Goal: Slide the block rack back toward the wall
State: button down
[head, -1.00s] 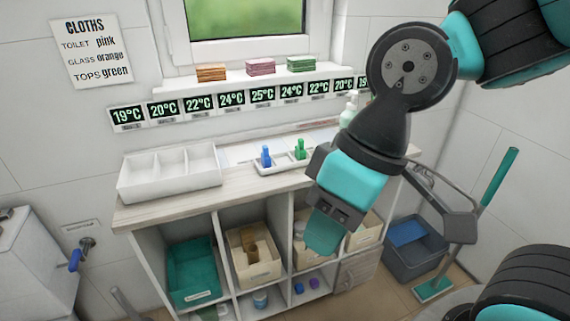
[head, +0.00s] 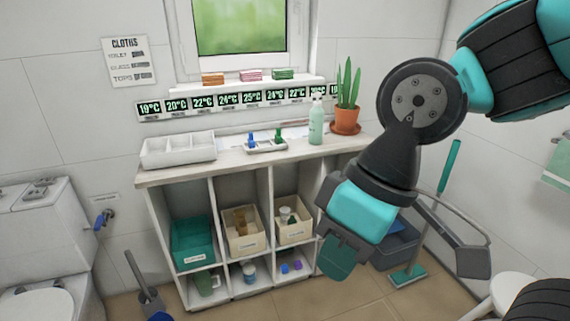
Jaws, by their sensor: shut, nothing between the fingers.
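A small white rack (head: 268,148) lies on top of the wooden-topped shelf unit, below the window. A blue block (head: 251,138) and a green block (head: 278,136) stand upright in it. I cannot tell whether its back edge touches anything behind it. My gripper (head: 337,262) hangs in front of the shelf unit's right side, below and to the right of the rack, and well apart from it. Its teal fingers are shut and hold nothing.
A white three-part tray (head: 178,150) is left of the rack. A soap pump bottle (head: 316,122) and potted plant (head: 346,118) stand to its right. A temperature strip (head: 230,100) runs along the wall behind.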

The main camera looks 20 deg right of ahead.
aim_at(267, 145)
jog(key=u, duration=1.4)
jog(key=i, duration=1.5)
jog(key=z, duration=0.95)
jog(key=i, duration=0.55)
jog(key=z, duration=0.6)
